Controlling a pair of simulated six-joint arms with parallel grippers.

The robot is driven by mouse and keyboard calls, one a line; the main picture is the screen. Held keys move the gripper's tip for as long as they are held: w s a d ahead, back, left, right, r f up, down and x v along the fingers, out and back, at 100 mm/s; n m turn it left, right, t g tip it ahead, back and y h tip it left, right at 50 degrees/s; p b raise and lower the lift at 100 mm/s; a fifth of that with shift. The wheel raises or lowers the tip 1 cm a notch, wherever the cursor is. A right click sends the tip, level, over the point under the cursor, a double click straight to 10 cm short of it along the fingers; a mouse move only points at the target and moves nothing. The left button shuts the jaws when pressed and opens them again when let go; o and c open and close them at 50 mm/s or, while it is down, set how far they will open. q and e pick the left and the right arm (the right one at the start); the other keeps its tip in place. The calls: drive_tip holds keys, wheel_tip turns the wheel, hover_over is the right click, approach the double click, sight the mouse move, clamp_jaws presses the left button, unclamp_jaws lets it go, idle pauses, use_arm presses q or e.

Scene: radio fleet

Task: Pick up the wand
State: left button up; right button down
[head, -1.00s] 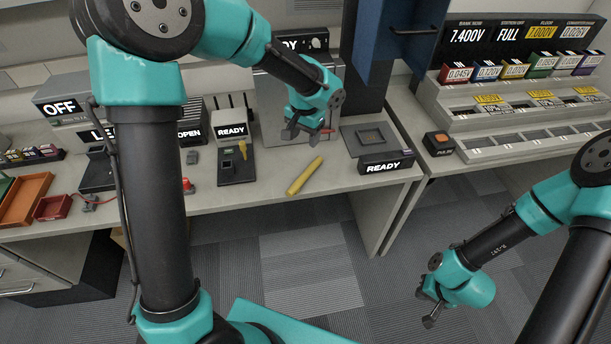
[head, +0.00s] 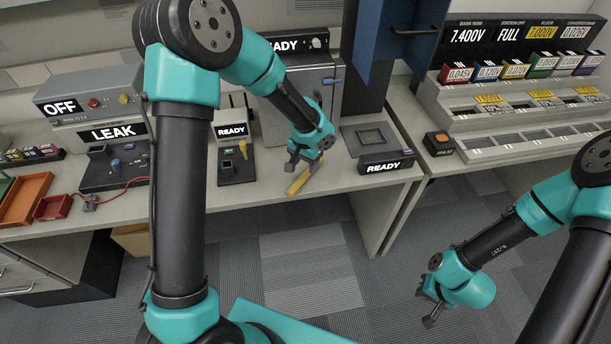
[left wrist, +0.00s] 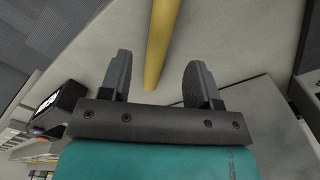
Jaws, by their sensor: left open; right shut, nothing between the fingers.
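The wand is a yellow rod (head: 298,183) lying on the light grey bench near its front edge. It also shows in the left wrist view (left wrist: 160,45), where it runs from the top edge down between my fingers. My left gripper (head: 294,163) is open above the far end of the wand, which it partly hides in the head view. In the left wrist view my left fingertips (left wrist: 158,70) stand on either side of the wand, with clear space on both sides. My right gripper (head: 428,306) is shut and empty, away from the bench over the floor.
A dark READY unit (head: 387,163) sits right of the wand. A READY device with a yellow key-like part (head: 236,165) stands to the left. A grey cabinet (head: 270,110) stands behind. Orange and red trays (head: 25,199) lie far left. The bench front edge is close to the wand.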

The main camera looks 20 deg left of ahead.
sight(305, 173)
use_arm(q)
drive_tip(key=shift+d+f, duration=0.1)
drive_tip(key=shift+f, duration=2.55)
clamp_jaws()
drive_tip(key=shift+r, duration=0.1)
